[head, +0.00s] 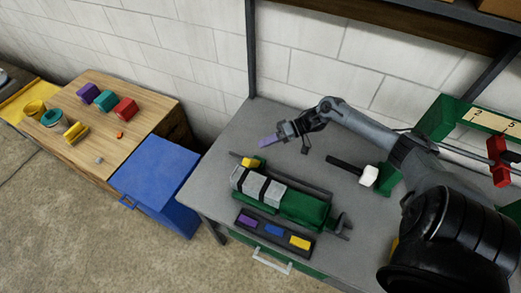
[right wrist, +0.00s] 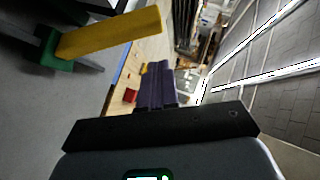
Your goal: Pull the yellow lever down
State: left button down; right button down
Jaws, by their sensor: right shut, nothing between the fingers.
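A yellow piece (head: 252,163), which looks like the lever, stands at the left end of the green and grey machine (head: 303,208) on the grey bench. In the right wrist view the yellow lever (right wrist: 110,33) is a long bar on a green mount (right wrist: 53,52), left of my fingers. My right gripper (head: 266,141) has purple fingers, also seen in the right wrist view (right wrist: 157,83). It is shut and empty, held beyond and slightly right of the yellow piece, with a visible gap. My left gripper is not in view.
A dark tray (head: 272,246) with purple, blue and yellow pieces lies at the machine's front. A white block (head: 369,176) and a red piece (head: 498,150) are at right. A blue box (head: 155,172) and a wooden table (head: 145,115) with several coloured blocks stand left.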

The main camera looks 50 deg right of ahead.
jog(key=v, duration=0.8)
jog(key=shift+s+r, duration=0.25)
jog(key=shift+s, duration=0.05)
jog(key=shift+d, duration=0.1)
